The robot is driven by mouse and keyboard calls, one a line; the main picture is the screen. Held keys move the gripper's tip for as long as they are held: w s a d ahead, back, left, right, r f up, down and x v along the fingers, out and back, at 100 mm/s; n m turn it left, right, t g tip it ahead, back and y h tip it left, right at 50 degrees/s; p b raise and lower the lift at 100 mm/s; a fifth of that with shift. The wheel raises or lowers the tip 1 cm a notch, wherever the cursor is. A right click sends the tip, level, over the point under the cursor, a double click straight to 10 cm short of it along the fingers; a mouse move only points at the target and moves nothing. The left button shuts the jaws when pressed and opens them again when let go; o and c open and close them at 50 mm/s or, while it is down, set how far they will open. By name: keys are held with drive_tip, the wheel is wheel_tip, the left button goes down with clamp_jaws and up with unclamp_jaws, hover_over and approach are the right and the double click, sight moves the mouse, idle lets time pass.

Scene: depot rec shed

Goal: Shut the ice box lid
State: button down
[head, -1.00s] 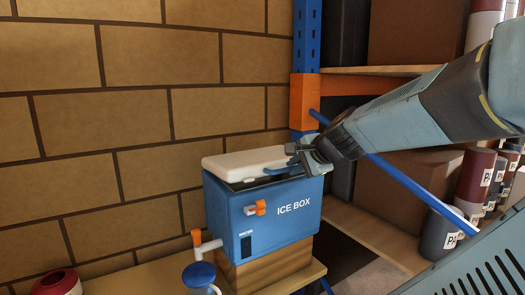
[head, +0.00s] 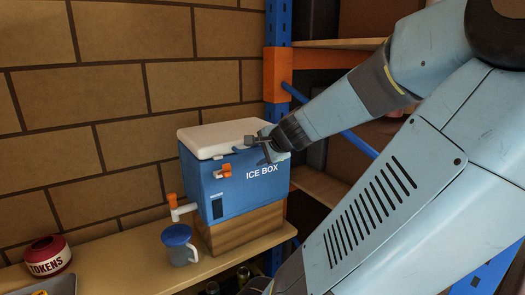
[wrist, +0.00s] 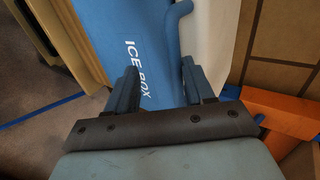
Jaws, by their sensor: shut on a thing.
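The blue ice box (head: 240,185) stands on a wooden block on the shelf against the brick wall. Its white lid (head: 222,137) lies over the top, level or nearly so; I cannot tell if the far edge is fully seated. My gripper (head: 264,147) is at the lid's right front corner. In the wrist view its fingers (wrist: 160,85) straddle the edge where the blue body meets the white lid, beside a blue handle (wrist: 179,12). They appear shut on that handle, but the contact is partly hidden.
A red tokens pot (head: 47,256) is at the far left of the wooden shelf (head: 120,255). A blue-and-orange rack post (head: 278,70) rises close behind my gripper.

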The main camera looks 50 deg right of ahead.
drive_tip(key=shift+s+a+f, duration=0.15)
drive_tip(key=shift+s+f, duration=0.1)
drive_tip(key=shift+f, duration=0.3)
drive_tip(key=c, duration=0.9)
unclamp_jaws()
drive_tip(key=shift+c, duration=0.6)
drive_tip(key=shift+r, duration=0.1)
drive_tip(key=shift+c, duration=0.2)
drive_tip(key=shift+d+v, duration=0.2)
drive_tip(key=shift+v, duration=1.3)
drive_tip(key=shift+c, duration=0.3)
drive_tip(key=v, duration=1)
drive_tip(key=shift+s+r, duration=0.15)
drive_tip(key=shift+r, duration=0.15)
drive_tip(key=shift+a, duration=0.15)
